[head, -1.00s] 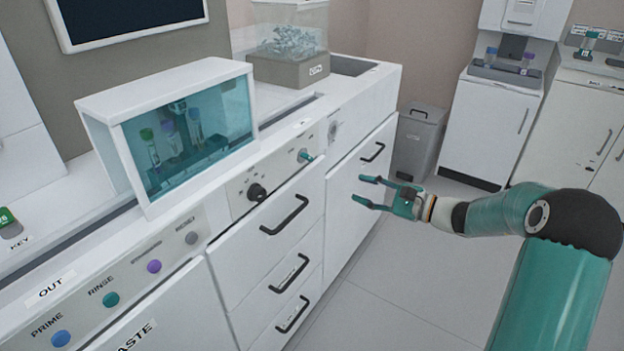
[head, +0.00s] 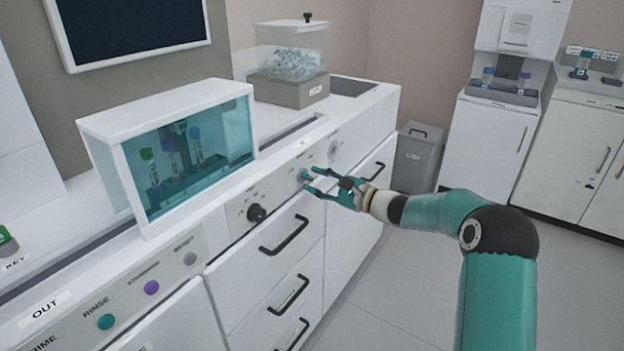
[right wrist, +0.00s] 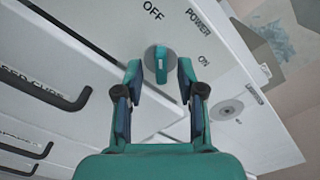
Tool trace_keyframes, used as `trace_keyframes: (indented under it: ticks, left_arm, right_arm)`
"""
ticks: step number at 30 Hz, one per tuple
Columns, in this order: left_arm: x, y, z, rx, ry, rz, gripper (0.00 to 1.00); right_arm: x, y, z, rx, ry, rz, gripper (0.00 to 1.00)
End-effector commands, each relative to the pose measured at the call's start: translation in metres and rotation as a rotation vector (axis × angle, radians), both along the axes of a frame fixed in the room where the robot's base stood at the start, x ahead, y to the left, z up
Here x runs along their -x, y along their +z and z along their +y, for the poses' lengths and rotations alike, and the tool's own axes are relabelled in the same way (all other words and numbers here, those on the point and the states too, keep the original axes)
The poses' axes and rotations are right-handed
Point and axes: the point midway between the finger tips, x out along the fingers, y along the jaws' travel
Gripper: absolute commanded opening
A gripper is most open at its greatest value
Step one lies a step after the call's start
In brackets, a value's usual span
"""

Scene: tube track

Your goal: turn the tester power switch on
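The tester power switch (head: 304,174) is a small teal knob on the white front panel; it also shows in the right wrist view (right wrist: 160,64). There its handle stands upright in the picture, pointing toward the OFF mark, with POWER and ON to the right. My right gripper (head: 311,181) is at the panel in front of the switch. In the right wrist view my right gripper (right wrist: 159,72) is open, one fingertip on each side of the knob, with visible gaps. My left gripper is not in view.
A black knob (head: 256,213) sits left of the switch on the same panel. Drawers with black handles (head: 285,235) lie below. A glass-fronted case with tubes (head: 170,95) stands on the counter to the left. A round grey fitting (right wrist: 226,109) is right of the switch.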

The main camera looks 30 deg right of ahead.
Motion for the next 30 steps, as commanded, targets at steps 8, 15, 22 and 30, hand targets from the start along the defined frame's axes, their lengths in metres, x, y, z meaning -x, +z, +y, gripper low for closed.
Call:
trace_keyframes:
  ticks: [8,15,22,30]
  left_arm:
    - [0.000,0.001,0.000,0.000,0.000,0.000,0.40]
    - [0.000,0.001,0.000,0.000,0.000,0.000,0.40]
    - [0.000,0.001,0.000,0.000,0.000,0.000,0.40]
    - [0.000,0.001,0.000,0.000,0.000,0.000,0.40]
  right_arm:
    - [-0.017,0.000,0.007,-0.001,0.000,0.000,0.39]
    - [-0.017,0.000,0.008,-0.001,0.000,0.000,0.39]
    - [-0.017,0.000,0.008,-0.001,0.001,0.000,0.00]
    - [-0.017,0.000,0.008,-0.004,0.002,0.003,0.00]
